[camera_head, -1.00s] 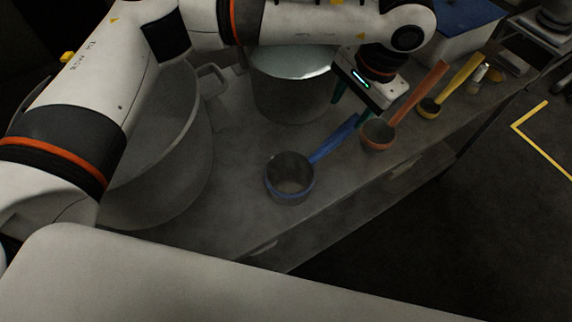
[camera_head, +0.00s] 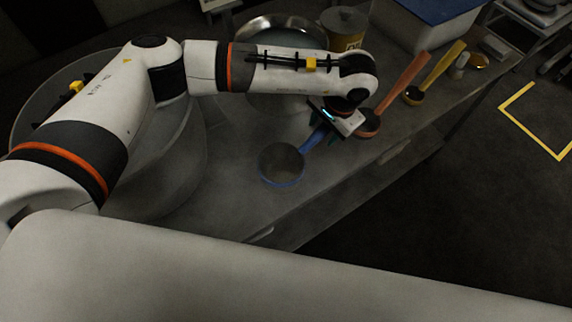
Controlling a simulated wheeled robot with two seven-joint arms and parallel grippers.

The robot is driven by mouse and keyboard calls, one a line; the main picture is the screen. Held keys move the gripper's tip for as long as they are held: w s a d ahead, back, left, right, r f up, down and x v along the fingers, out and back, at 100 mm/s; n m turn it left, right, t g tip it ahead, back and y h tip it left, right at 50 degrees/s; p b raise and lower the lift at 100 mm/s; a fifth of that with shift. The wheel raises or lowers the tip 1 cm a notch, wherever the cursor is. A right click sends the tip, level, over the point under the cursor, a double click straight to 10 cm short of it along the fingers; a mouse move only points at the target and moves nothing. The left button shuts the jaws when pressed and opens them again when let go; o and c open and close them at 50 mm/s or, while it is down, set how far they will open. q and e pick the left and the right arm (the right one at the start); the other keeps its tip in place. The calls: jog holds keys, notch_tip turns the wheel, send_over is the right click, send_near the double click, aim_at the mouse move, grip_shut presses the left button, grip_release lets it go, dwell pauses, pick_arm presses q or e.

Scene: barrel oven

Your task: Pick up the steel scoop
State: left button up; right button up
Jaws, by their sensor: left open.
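A scoop with a grey steel-looking cup, blue rim and blue handle (camera_head: 282,178) lies on the grey worktop, its handle pointing up and right; I take it to be the steel scoop. My left gripper (camera_head: 325,130) is open, pointing down over the far end of the blue handle. Its dark green fingers show on either side of the handle, but I cannot tell whether they touch it. The gripper body hides the handle's end. My right gripper is not in view.
A copper-coloured scoop (camera_head: 402,83) lies close right of the gripper, and a yellow-handled scoop (camera_head: 442,66) beyond it. A large grey barrel (camera_head: 180,165) stands left. A steel pot (camera_head: 268,108) is behind the arm. The worktop's front edge is near.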

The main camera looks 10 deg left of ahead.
pick_arm(q)
jog(key=shift+c, duration=0.3)
jog(key=shift+r, duration=0.1)
grip_shut()
